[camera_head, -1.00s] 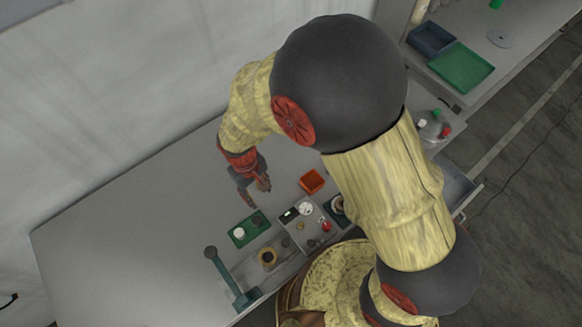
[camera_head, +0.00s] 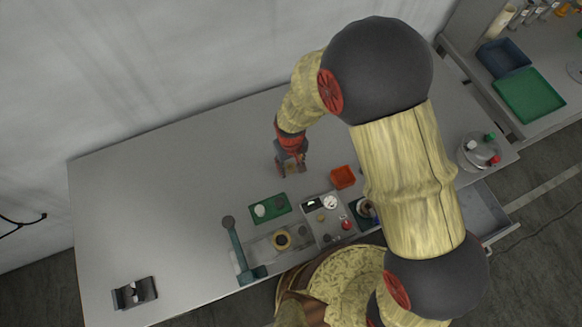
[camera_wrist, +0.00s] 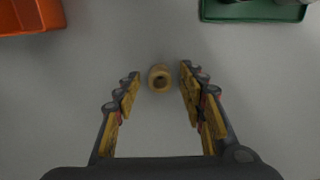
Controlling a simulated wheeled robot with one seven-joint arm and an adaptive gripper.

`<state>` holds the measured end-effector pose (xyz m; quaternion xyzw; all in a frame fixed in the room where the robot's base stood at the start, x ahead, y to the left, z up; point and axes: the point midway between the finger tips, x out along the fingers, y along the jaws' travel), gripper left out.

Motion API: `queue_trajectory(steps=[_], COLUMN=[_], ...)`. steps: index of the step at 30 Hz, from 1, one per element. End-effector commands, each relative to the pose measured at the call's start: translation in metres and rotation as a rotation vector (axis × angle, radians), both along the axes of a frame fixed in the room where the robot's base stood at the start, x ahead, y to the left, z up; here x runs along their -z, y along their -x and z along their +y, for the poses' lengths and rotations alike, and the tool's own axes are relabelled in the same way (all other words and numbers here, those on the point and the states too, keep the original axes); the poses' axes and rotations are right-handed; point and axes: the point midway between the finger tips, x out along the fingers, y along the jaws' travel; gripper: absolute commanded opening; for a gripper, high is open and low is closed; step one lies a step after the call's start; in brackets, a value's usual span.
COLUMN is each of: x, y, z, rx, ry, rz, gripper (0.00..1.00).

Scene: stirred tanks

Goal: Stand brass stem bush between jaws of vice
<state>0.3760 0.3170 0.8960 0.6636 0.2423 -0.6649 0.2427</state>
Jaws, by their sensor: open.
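The brass stem bush (camera_wrist: 160,78) is a small tan ring-like piece with a dark bore, on the grey bench top in the wrist view. My gripper (camera_wrist: 160,85) is open, its fingertips on either side of the bush with gaps on both sides. The bush is not clearly distinguishable in the head view, where my gripper (camera_head: 291,168) is low over the bench behind the green tray. The vice (camera_head: 134,293) appears to be the dark block with pale jaw parts at the lower left of the bench, far from my gripper.
A green tray (camera_head: 284,203) holds pale pieces. An orange bin (camera_head: 343,177) stands to the gripper's right. A teal post-like tool (camera_head: 235,250) and a grey tray (camera_head: 262,250) with a brass-coloured ring (camera_head: 281,240) lie nearer the front. The bench's left side is largely clear.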

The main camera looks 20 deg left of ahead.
Motion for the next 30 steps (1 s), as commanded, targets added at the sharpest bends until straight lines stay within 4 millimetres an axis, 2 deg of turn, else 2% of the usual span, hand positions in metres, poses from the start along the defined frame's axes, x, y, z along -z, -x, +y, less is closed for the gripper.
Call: queue_trajectory(steps=[8,30], x=[0.0034,0.0032], y=[-0.0003,-0.0002], z=[0.0003,0.0002], rx=[0.0,0.0], ry=[-0.001,-0.001], rz=[-0.001,-0.001], gripper=[0.41,0.0])
